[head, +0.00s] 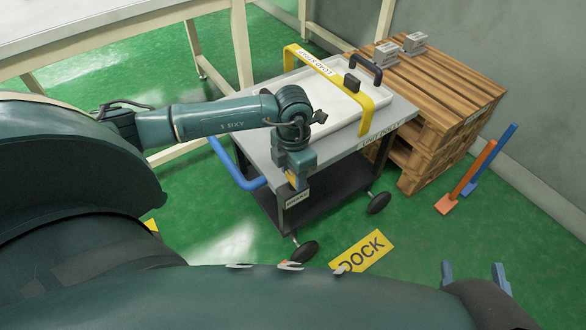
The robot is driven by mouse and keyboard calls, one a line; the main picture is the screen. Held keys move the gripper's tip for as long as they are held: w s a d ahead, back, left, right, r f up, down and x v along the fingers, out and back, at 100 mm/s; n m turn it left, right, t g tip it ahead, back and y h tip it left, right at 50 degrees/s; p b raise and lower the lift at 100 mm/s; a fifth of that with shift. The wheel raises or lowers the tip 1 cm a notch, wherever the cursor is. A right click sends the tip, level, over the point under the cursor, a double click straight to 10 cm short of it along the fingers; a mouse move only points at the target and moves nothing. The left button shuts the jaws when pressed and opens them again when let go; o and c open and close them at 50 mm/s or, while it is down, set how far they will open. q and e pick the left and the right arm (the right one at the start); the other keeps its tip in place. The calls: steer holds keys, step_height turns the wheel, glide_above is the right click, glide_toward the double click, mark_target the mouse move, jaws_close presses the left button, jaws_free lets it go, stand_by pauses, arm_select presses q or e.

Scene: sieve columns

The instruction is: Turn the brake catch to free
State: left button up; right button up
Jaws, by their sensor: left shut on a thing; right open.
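The brake catch is at the near corner of the grey cart (262,148), just above a small white label (297,198) that seems to read BRAKE. My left gripper (297,182) points down at this corner and is shut on the catch. The gripper covers most of the catch, so its angle cannot be told. A small yellow patch (291,180) shows at the gripper's tip. My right gripper (475,275) is open and empty at the bottom right, low over the green floor and away from the cart.
The cart carries a white tray (318,112) under a yellow bar (330,72) and has a blue handle (235,170). A wooden pallet stack (450,85) stands behind. A yellow DOCK sign (362,250) lies on the floor. Orange and blue posts (478,168) stand right.

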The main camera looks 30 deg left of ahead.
arm_select(q)
steer(key=shift+n, duration=0.3)
arm_select(e)
steer(key=shift+r, duration=0.1)
arm_select(q)
steer(key=o, duration=1)
steer(key=shift+r, duration=0.1)
steer(key=shift+r, duration=0.3)
step_height(320, 180, up, 12)
steer(key=p, duration=0.3)
steer(key=shift+r, duration=0.25)
arm_select(e)
steer(key=shift+s+d+f+m+g+h, duration=0.1)
steer(key=shift+d+m+g+h, duration=0.15)
steer(key=shift+m+g+h, duration=0.25)
steer(key=shift+s+d+f+m+g+h, duration=0.1)
steer(key=shift+d+m+g+h, duration=0.15)
steer(key=shift+g, duration=0.45)
arm_select(q)
steer(key=shift+p, duration=0.35)
arm_select(e)
steer(key=shift+r, duration=0.1)
